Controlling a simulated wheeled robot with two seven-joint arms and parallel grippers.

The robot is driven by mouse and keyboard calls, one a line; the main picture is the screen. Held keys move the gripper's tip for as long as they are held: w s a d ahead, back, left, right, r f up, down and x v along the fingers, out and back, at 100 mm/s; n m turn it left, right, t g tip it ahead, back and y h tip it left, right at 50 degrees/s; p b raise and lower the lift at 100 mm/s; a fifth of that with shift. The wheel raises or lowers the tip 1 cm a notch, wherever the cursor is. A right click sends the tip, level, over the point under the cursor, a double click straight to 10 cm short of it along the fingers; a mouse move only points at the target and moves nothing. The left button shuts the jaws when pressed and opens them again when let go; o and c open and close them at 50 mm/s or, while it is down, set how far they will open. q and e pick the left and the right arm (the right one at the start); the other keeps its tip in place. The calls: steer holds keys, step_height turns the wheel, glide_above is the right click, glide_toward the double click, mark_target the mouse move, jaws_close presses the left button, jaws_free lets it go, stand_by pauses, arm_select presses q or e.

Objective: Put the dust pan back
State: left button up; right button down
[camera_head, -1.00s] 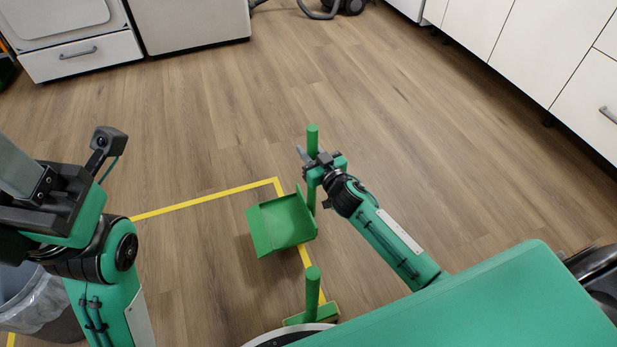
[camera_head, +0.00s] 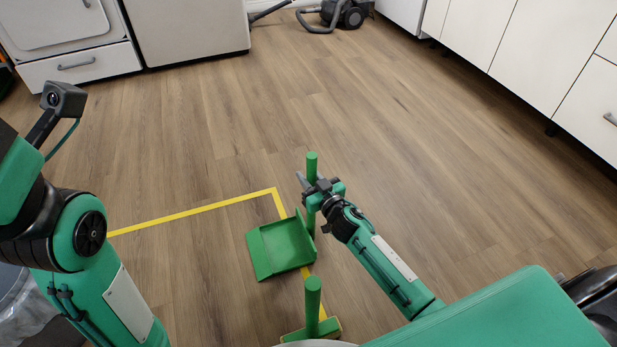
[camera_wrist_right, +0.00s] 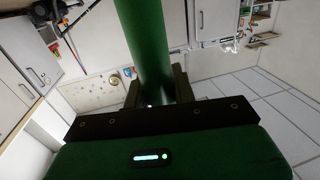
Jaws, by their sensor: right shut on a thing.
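The green dust pan (camera_head: 282,246) hangs from its upright handle in the head view, over the floor near the corner of a yellow tape line. My right gripper (camera_head: 318,188) is shut around the upper part of that handle. In the right wrist view the green handle (camera_wrist_right: 147,45) stands between the two fingers (camera_wrist_right: 158,88). I cannot tell whether the pan touches the floor. My left arm is at the left of the head view; its gripper jaws are outside the picture.
A green brush (camera_head: 313,305) with an upright handle stands in front of the pan, near my base. Yellow tape (camera_head: 200,209) marks the floor. A bin with a liner (camera_head: 30,310) is at lower left. White cabinets (camera_head: 545,50) line the right. The middle floor is clear.

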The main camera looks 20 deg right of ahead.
steer(key=shift+f, duration=0.1)
steer(key=c, duration=1.1)
jaws_free()
steer(key=shift+c, duration=0.2)
